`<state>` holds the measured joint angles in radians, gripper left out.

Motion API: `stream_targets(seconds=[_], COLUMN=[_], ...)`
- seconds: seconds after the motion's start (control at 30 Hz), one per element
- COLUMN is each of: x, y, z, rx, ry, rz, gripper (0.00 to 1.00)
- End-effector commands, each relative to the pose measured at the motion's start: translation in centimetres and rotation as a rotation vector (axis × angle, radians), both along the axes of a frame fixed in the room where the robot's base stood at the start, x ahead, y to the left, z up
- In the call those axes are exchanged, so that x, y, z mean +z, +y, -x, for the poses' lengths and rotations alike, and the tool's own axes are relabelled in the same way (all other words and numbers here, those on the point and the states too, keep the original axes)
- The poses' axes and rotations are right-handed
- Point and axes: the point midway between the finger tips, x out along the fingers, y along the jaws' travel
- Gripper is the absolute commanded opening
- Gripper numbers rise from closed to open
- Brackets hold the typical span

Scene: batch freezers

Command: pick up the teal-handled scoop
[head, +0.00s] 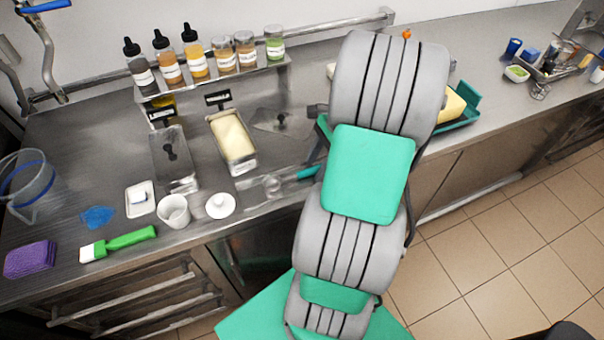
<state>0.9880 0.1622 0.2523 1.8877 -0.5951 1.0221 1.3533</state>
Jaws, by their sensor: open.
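A scoop (306,173) with a teal handle lies on the steel counter in the head view, just left of my arm. Its clear or metallic bowl appears to point left, near the counter's front edge. The right end of the handle runs up to my arm, so I cannot tell how much is hidden. My arm, in grey segments with teal covers, rises through the middle of the picture. My gripper is hidden behind it, and I cannot see where the fingers are relative to the scoop.
A steel pan of pale ice cream (232,141) sits behind the scoop. A white lid (220,205) and white cup (174,211) stand left of it. Several bottles line a back shelf (210,84). A teal tray (467,112) with a yellow block is right of my arm.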

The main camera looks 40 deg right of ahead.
Motion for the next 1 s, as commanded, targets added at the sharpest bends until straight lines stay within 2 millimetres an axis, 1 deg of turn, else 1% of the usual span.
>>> stream_targets(seconds=[0.47,1.0], x=[-0.19,-0.26], y=[0.02,0.02], z=[-0.02,-0.02], rx=[0.001,0.001], ry=[0.0,-0.001], rz=[0.001,0.001], gripper=[0.46,0.02])
